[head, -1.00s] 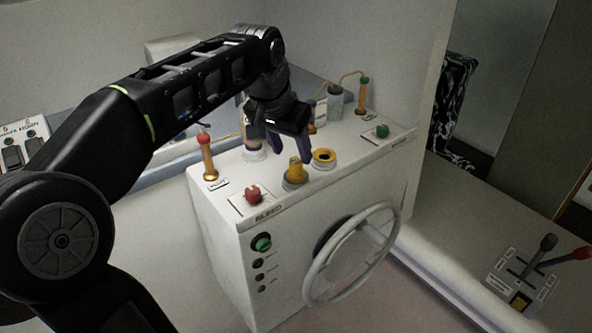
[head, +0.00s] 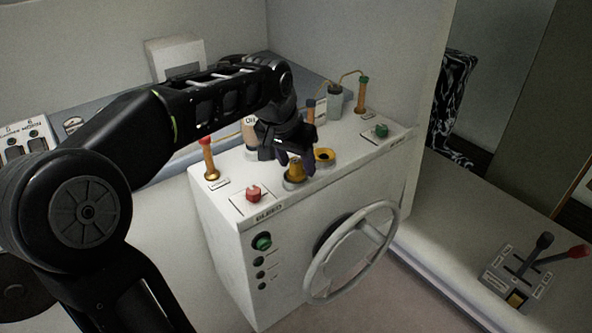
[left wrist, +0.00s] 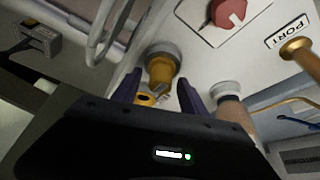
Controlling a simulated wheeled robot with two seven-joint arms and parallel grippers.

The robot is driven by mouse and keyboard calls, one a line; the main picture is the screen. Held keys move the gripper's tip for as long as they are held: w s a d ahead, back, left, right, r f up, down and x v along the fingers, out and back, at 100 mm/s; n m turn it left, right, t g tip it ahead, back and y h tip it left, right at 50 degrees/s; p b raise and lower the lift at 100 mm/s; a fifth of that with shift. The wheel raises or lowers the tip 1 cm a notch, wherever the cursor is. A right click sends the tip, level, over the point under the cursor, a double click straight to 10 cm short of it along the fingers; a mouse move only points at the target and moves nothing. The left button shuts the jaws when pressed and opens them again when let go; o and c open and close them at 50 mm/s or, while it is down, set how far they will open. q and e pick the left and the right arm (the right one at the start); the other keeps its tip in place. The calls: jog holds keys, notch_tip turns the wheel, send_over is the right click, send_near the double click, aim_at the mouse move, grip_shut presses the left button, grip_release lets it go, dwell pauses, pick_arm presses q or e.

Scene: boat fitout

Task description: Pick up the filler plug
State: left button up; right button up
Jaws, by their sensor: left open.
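The yellow filler plug (head: 294,178) stands upright in a grey collar on top of the white console (head: 225,220). It also shows in the left wrist view (left wrist: 160,68), in front of my fingers. An open yellow-rimmed ring (head: 325,155) is just right of it in the head view. My left gripper (head: 296,163) is open over the plug and partly hides it. In the left wrist view my dark purple fingers (left wrist: 160,92) are apart, with the plug just beyond their tips. Whether they touch it I cannot tell. My right gripper is not in view.
A red knob (head: 254,194) and a red-topped post (head: 208,160) stand left of the plug. A green knob (head: 380,131) is to the right. A bottle (left wrist: 236,118) stands close to one finger. A steering wheel (head: 352,250) projects from the console's front.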

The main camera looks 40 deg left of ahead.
aim_at(296, 160)
pick_arm(q)
grip_shut()
dwell(0.4)
jog(key=shift+r, duration=0.5)
notch_tip(296, 160, up, 9)
jog(key=shift+r+b, duration=0.1)
jog(key=shift+b, duration=0.4)
